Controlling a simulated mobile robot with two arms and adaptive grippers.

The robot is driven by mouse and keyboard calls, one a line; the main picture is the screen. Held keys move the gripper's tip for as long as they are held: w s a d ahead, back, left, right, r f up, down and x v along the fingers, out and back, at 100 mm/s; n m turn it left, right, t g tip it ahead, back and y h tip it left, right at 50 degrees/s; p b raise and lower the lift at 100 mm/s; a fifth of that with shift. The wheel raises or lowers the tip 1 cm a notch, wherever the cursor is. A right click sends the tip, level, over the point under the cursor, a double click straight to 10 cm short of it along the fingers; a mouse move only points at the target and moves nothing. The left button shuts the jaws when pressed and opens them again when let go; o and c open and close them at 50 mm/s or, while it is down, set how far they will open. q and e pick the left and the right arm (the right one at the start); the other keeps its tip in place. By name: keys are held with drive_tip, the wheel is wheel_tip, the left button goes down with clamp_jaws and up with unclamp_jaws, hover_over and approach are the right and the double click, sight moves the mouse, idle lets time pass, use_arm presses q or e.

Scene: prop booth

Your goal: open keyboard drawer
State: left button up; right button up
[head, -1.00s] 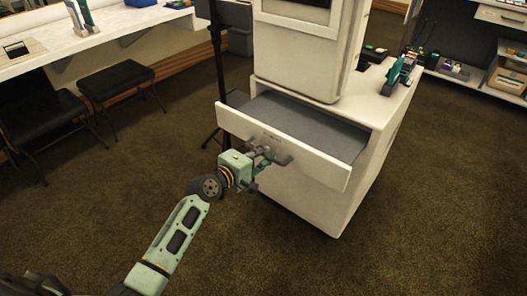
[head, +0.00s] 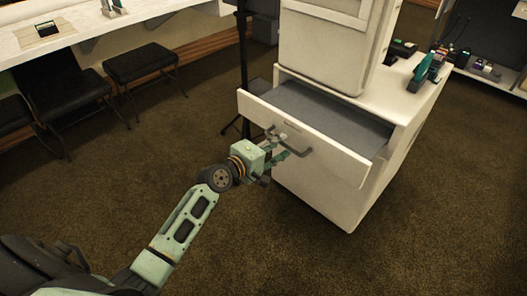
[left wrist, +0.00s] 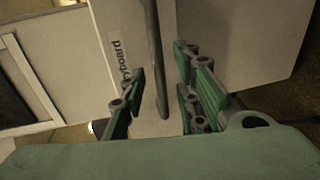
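The keyboard drawer (head: 330,118) of the white cabinet (head: 325,190) is pulled well out, its grey interior bare. Its white front (head: 345,160) carries a dark bar handle (head: 303,150). My left gripper (head: 279,148) is at the handle, in front of the drawer. In the left wrist view, the left gripper's green fingers (left wrist: 163,95) are spread, with the handle bar (left wrist: 158,60) between them and a gap on either side. A "keyboard" label (left wrist: 118,62) shows partly behind one finger. My right gripper is not in view.
A white machine body (head: 325,45) stands on the cabinet, with a teal device (head: 425,70) beside it. A dark stand pole (head: 243,60) is behind the drawer's left end. Black stools (head: 140,60) stand at left under a counter. The carpet in front is clear.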

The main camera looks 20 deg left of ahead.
use_arm(q)
drive_tip(key=v, duration=0.9)
drive_tip(key=shift+s, duration=0.2)
